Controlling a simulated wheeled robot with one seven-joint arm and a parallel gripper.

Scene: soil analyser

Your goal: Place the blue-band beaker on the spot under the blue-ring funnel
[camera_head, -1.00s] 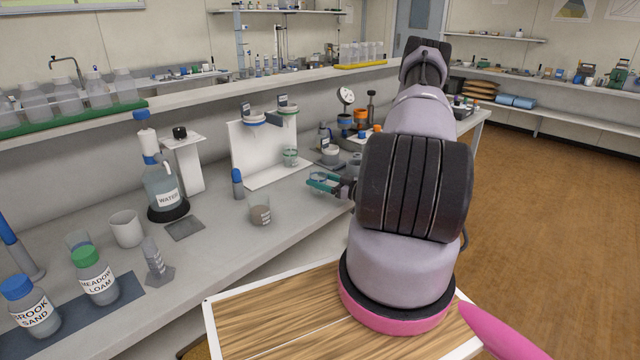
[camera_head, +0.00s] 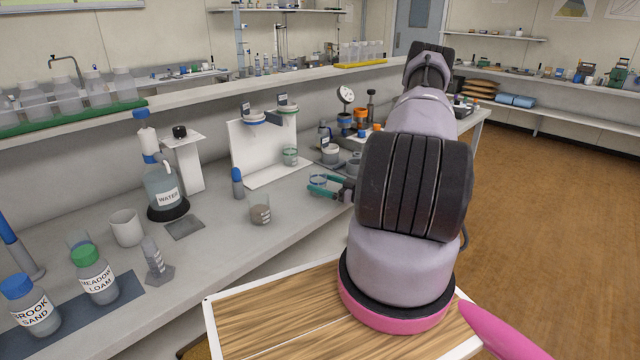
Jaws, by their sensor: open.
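The blue-ring funnel (camera_head: 253,119) sits at the left of a white two-funnel stand in the camera_head view. A small clear beaker with a bluish rim (camera_head: 319,180), which looks like the blue-band beaker, is at my gripper (camera_head: 322,187), right of the stand. My gripper's teal fingers are open around or beside it; which one I cannot tell. The beaker's lower part is largely hidden by the fingers.
A green-band beaker (camera_head: 290,156) stands on the base under the green-ring funnel (camera_head: 288,108). A beaker of brown soil (camera_head: 260,211) and a blue-capped tube (camera_head: 237,183) stand left of my gripper. A dish device (camera_head: 331,155) is behind it.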

